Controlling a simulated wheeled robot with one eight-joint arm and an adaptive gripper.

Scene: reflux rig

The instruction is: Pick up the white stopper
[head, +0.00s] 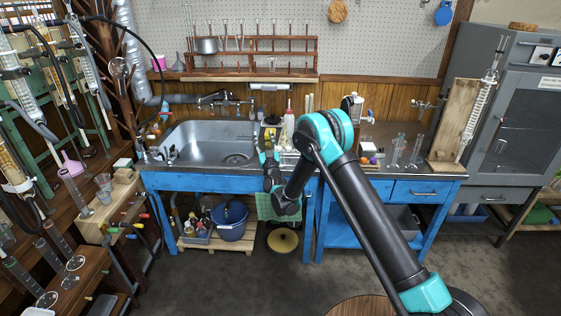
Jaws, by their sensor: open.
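I cannot pick out the white stopper with certainty. A small white item (368,147) sits with small orange and purple pieces on the blue bench, right of my arm, too small to identify. My gripper (269,154) is open, its teal fingers pointing away from me at the front edge of the bench, just right of the sink. I cannot tell whether anything lies between the fingers. My forearm hides part of the bench top.
The steel sink (210,145) is left of my gripper. A white bottle (288,127) and a yellow-black item (271,122) stand behind it. Glass flasks (397,150) and a wooden board (455,118) with a glass column stand at right. Glassware racks crowd the left. Floor in front is clear.

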